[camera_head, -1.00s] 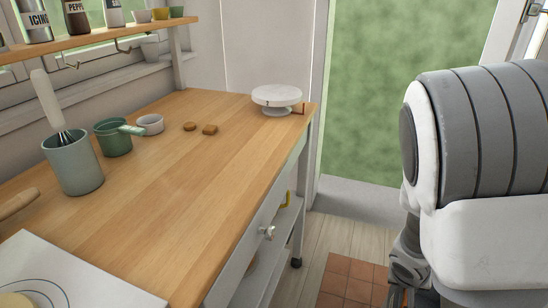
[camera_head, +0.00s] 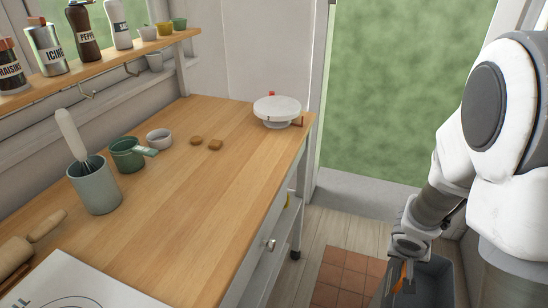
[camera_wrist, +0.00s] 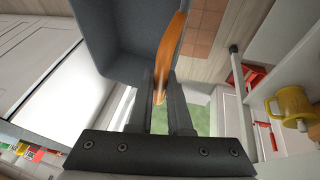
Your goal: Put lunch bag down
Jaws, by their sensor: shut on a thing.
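My gripper (camera_head: 402,283) is low at the bottom right of the head view, beside the worktop. In the wrist view its fingers (camera_wrist: 163,84) are shut on a thin, curved orange piece (camera_wrist: 172,42), which I take to be part of the lunch bag. The orange also shows as a small patch in the head view (camera_head: 398,272). A dark grey open-topped box (camera_head: 436,281) is right by the gripper, and shows in the wrist view too (camera_wrist: 112,32). I cannot tell whether the orange piece is joined to it.
The wooden worktop (camera_head: 190,215) holds a white cake stand (camera_head: 277,107), a grey pot with a whisk (camera_head: 94,186), a green cup (camera_head: 127,154) and a rolling pin (camera_head: 30,245). Its right middle is clear. Terracotta tiles (camera_head: 340,280) lie on the floor. A yellow mug (camera_wrist: 291,104) shows in the wrist view.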

